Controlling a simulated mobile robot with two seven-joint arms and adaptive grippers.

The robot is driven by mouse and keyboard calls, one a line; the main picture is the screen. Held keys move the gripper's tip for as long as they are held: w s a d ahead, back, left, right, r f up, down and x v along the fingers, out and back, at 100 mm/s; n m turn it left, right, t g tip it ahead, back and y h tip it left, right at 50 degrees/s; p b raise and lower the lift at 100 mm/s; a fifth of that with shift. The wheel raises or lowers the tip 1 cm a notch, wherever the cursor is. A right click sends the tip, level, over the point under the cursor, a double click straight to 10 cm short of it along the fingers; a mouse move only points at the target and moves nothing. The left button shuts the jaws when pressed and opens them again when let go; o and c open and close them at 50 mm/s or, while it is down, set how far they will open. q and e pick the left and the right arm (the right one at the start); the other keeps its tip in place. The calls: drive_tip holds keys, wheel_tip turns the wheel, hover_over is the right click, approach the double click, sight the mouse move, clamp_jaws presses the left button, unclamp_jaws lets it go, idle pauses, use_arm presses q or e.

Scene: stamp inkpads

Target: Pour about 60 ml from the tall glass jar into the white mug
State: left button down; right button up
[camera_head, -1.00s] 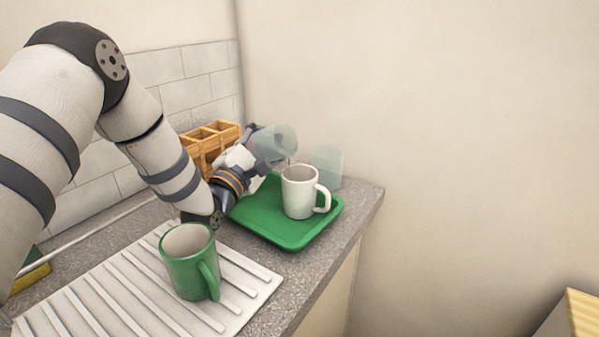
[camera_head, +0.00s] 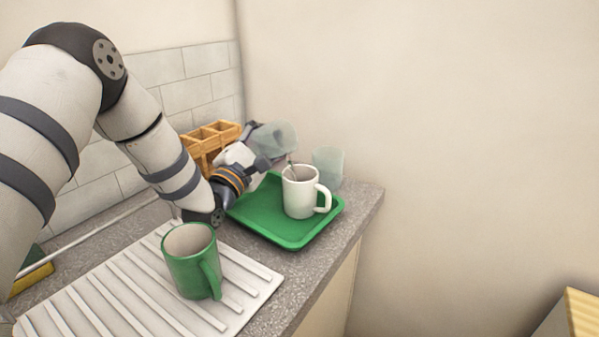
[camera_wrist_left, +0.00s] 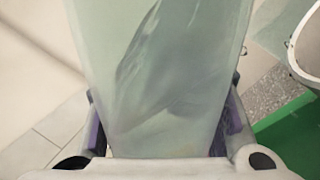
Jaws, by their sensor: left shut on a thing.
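The tall clear glass jar (camera_head: 276,138) is tipped well over, its mouth toward the white mug (camera_head: 299,200). My left gripper (camera_head: 262,150) is shut on the jar and holds it above and left of the mug. The mug stands upright on the green tray (camera_head: 290,241), handle to the right. In the left wrist view the jar (camera_wrist_left: 165,70) fills the middle between the fingers, and part of the mug (camera_wrist_left: 307,45) shows at the right edge. The liquid level in the mug cannot be told.
Another clear glass (camera_head: 329,165) stands behind the mug. A wooden compartment box (camera_head: 208,140) is behind my gripper. A green mug (camera_head: 188,265) stands on the white ribbed drainboard (camera_head: 120,305) in front. The counter's edge runs along the right; walls close the back.

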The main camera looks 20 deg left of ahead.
use_arm(q)
drive_tip(key=f+n, duration=0.1)
drive_tip(key=n, duration=0.1)
drive_tip(key=f+n+g+y, duration=0.1)
drive_tip(key=n, duration=0.1)
drive_tip(key=f+n+y, duration=0.1)
drive_tip(key=n, duration=0.2)
drive_tip(key=shift+w+a+f+b, duration=0.2)
drive_tip(key=shift+w+a+b, duration=0.1)
drive_tip(key=shift+w+a, duration=0.1)
drive_tip(key=shift+s+r, duration=0.15)
drive_tip(key=shift+r, duration=0.1)
use_arm(e)
drive_tip(key=shift+s+f, duration=0.3)
drive_tip(key=shift+f, duration=0.05)
idle(0.9)
